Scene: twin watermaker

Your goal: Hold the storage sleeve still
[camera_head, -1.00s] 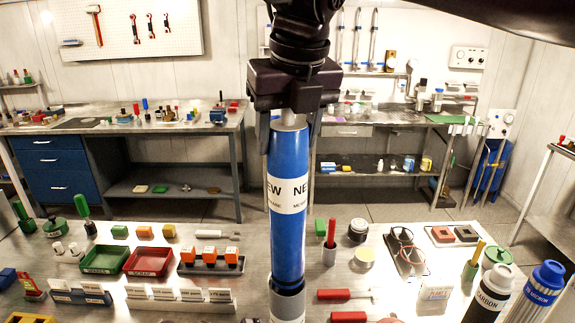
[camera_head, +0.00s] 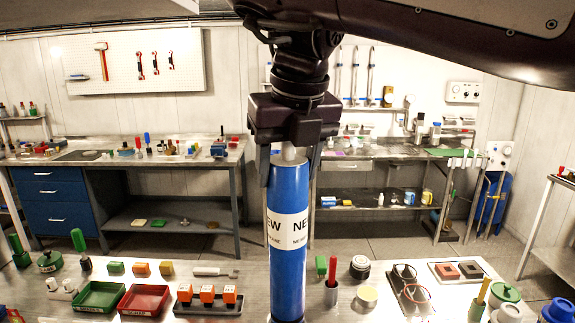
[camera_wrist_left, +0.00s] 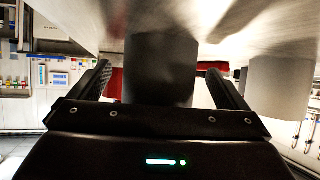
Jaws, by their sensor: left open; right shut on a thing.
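My right gripper (camera_head: 289,172) is shut on the pale top stub of a blue cylinder (camera_head: 287,190) with a white "NEW" label. The cylinder hangs upright in the middle of the head view. A sliver of grey at its lower end, at the picture's bottom edge, looks like the storage sleeve; the join is barely visible. In the left wrist view a dark grey upright cylinder, apparently the storage sleeve (camera_wrist_left: 160,65), stands between the spread fingers of my left gripper (camera_wrist_left: 160,80). Gaps show on both sides. My left gripper is outside the head view.
Green bin (camera_head: 100,298), red bin (camera_head: 144,300) and an orange-block rack (camera_head: 208,305) stand to the left. A red-handled tool in a cup (camera_head: 332,285) and a round dark tin (camera_head: 360,267) are close right. A pale cylinder (camera_wrist_left: 280,85) stands right in the left wrist view.

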